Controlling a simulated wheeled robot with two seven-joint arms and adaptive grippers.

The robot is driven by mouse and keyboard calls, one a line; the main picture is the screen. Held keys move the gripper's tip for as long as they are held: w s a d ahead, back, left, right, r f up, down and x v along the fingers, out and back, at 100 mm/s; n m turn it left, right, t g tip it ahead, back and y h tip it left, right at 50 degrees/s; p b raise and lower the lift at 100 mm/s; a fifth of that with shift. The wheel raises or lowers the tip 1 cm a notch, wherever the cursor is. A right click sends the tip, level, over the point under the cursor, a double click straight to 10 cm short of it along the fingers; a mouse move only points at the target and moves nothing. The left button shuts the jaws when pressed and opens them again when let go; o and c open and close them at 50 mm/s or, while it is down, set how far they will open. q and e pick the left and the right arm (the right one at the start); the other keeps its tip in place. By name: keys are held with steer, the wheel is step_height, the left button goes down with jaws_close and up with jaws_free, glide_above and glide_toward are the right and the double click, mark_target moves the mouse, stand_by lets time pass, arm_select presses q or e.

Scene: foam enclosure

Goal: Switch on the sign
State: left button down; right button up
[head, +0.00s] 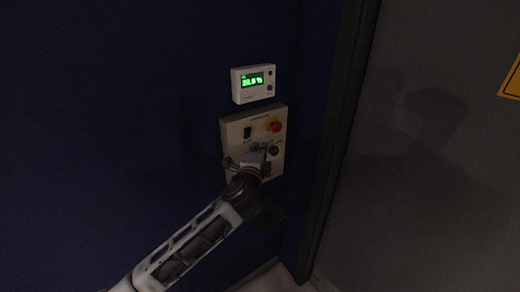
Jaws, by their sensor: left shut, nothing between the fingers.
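A pale control panel (233,131) is fixed to the dark blue wall. It carries a red button on a yellow base (274,125), a dark switch (248,132) at upper left and a round black knob (274,151) at right. My left gripper (257,152) is shut and empty, in front of the panel's lower middle, close beside the knob. It hides part of the panel, and I cannot tell whether it touches it. No sign is clearly recognisable. My right gripper is not in view.
A white display unit (253,84) with lit green digits is mounted just above the panel. A dark vertical frame (335,140) and a grey door-like surface (430,170) with a yellow label (511,80) stand to the right. The scene is dim.

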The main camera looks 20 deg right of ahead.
arm_select(q)
steer(key=f+b+v, duration=0.1)
steer(key=v, duration=0.8)
steer(key=shift+s+a+f+b, duration=0.15)
steer(key=shift+a+f+b, duration=0.1)
steer(key=shift+b, duration=0.1)
stand_by(0.3)
